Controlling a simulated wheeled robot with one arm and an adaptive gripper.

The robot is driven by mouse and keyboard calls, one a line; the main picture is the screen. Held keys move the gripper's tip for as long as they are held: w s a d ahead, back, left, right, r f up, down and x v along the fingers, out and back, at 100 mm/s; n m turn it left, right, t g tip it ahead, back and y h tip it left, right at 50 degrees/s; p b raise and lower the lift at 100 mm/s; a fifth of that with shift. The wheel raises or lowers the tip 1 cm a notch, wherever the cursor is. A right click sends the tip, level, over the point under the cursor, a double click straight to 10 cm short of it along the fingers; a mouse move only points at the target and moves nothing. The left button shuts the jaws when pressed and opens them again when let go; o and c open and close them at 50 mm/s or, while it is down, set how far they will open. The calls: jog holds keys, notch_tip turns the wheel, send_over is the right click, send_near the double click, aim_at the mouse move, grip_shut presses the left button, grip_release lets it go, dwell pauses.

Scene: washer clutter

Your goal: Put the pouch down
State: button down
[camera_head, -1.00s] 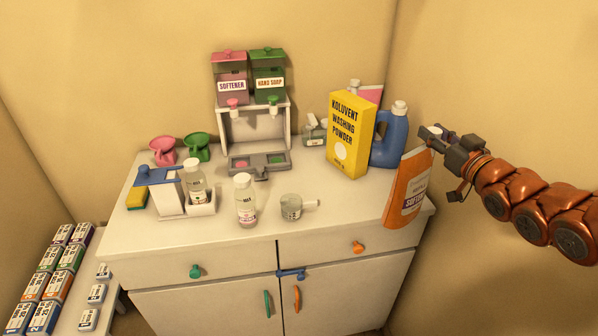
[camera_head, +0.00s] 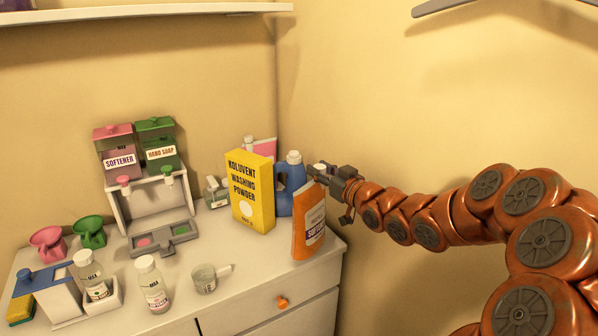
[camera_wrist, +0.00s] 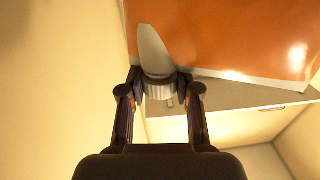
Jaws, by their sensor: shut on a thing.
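The orange softener pouch (camera_head: 302,235) stands upright at the front right corner of the white cabinet top. In the head view its base looks to be at the surface; I cannot tell if it bears its weight there. My gripper (camera_head: 322,174) is at the pouch's upper right, shut on it. In the wrist view the orange pouch (camera_wrist: 225,35) fills the top, and its grey-white spout (camera_wrist: 153,50) lies between the fingers of my gripper (camera_wrist: 160,88). The contact on the far side of the pouch is hidden.
A yellow washing powder box (camera_head: 252,190) and a blue jug (camera_head: 290,180) stand close behind and left of the pouch. A measuring cup (camera_head: 204,279) and a clear bottle (camera_head: 152,285) are further left. The cabinet edge is close on the right. A shelf (camera_head: 140,14) hangs above.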

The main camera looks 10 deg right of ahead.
aim_at(320, 187)
jog(key=w+a+f+p, duration=0.3)
jog(key=w+f, duration=0.1)
jog(key=w, duration=0.3)
jog(key=shift+w+a+p, duration=0.15)
jog(key=shift+a+p, duration=0.2)
jog(key=shift+p, duration=0.05)
jog(key=shift+f, duration=0.1)
jog(key=shift+f, duration=0.15)
jog(key=c, duration=0.8)
grip_release()
jog(key=b+v, duration=0.3)
jog(key=v, duration=0.7)
jog(key=shift+b+v, duration=0.45)
jog(key=shift+v, duration=0.6)
